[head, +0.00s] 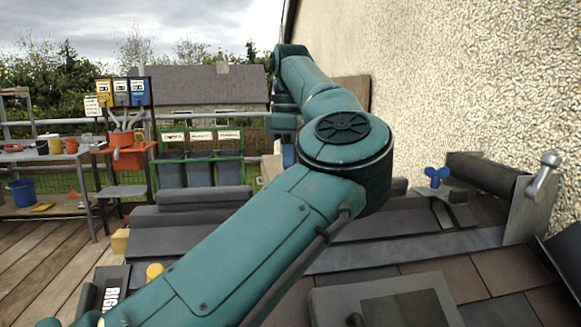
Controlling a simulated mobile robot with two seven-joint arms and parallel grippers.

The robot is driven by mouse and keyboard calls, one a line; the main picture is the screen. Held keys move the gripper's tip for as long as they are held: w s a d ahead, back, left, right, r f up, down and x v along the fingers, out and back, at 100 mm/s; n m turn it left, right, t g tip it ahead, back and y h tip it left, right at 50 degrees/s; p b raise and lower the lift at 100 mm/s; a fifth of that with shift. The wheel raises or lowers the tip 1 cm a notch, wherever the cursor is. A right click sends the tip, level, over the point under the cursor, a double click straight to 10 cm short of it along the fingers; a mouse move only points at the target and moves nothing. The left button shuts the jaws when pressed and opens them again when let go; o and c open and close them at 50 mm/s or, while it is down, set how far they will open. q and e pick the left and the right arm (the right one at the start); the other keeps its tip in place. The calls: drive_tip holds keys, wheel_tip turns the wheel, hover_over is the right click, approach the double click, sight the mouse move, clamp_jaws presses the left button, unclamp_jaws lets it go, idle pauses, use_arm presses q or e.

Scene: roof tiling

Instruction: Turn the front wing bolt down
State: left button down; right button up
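A blue wing bolt (436,176) stands upright on a dark bracket at the right of the roof, near the rendered wall. It is the only blue wing bolt I can see clearly, and I cannot tell whether it is the front one. My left arm crosses the middle of the view from the lower left, and its wrist hangs at the upper middle, far left of the wing bolt. The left fingers cannot be made out, being small or hidden behind the arm. My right gripper is not in view.
A metal end plate with a silver lever (545,172) stands right of the wing bolt beside a dark roll (485,172). Brown tiles (505,266) and a grey tray (325,298) lie in front. Bins (200,170) and a workbench (50,155) stand at the left. The rough wall (470,80) bounds the right.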

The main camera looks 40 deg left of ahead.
use_arm(q)
drive_tip(key=shift+a+r, duration=0.1)
drive_tip(key=shift+r, duration=0.2)
drive_tip(key=c, duration=1.8)
unclamp_jaws()
drive_tip(key=shift+o, duration=1.3)
drive_tip(key=shift+f, duration=0.2)
drive_tip(key=shift+r, duration=0.1)
wheel_tip(320, 180, up, 13)
drive_tip(key=p, duration=0.5)
drive_tip(key=shift+p, duration=0.4)
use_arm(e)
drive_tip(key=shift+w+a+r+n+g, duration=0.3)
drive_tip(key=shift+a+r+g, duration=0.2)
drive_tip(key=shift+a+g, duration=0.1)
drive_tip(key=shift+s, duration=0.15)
